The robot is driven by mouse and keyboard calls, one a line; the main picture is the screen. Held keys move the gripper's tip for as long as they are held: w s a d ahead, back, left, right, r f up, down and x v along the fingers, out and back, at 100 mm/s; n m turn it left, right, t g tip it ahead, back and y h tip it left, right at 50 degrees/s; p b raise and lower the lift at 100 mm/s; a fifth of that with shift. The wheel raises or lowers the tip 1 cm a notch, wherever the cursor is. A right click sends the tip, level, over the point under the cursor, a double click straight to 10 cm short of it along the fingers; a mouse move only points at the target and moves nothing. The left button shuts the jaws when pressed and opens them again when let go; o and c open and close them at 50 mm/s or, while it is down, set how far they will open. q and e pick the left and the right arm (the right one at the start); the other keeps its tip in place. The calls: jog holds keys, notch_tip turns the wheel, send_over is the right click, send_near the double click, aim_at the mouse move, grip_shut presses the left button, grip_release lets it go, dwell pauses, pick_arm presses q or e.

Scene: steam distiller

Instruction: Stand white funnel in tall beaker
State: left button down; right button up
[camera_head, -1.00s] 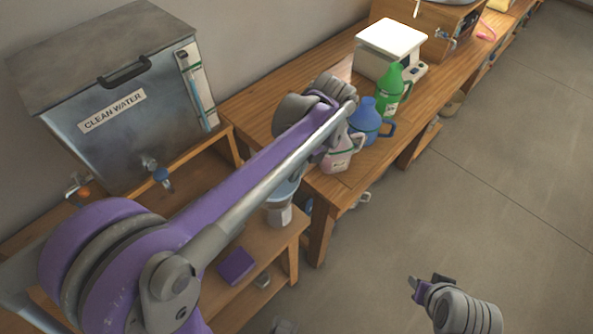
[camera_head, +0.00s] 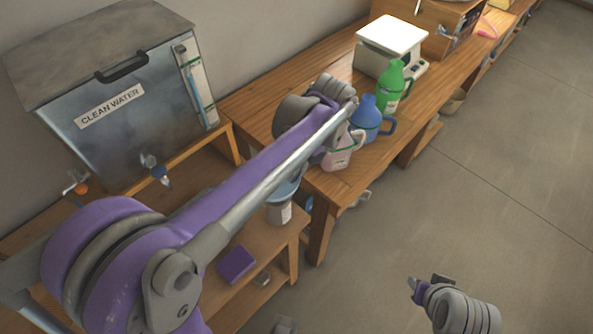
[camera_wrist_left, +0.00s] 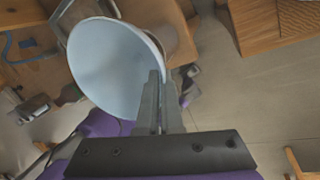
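The white funnel (camera_wrist_left: 105,70) looks pale blue in the left wrist view, its wide mouth towards the camera. My left gripper (camera_wrist_left: 158,98) is shut on its rim. In the head view part of the funnel (camera_head: 288,188) shows below my left arm, right above a pale labelled vessel (camera_head: 281,214), which looks like the tall beaker, on the low wooden shelf. My arm hides the left fingers there, and I cannot tell whether the funnel's stem is inside the vessel. My right arm's end (camera_head: 428,284) shows at the lower right, away from the bench; its finger opening is unclear.
A clean water tank (camera_head: 120,105) with taps stands at the left. A purple block (camera_head: 237,264) lies on the low shelf (camera_head: 262,245). The floor at right is clear.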

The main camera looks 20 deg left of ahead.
pick_arm(q)
jog(key=shift+f+b, duration=0.9)
jog(key=shift+f, duration=0.6)
jog(key=c, duration=1)
grip_release()
jog(key=shift+r, duration=0.1)
jog(key=shift+r+p, duration=2.05)
jog(key=shift+r, duration=1.45)
jog(key=shift+f, duration=0.1)
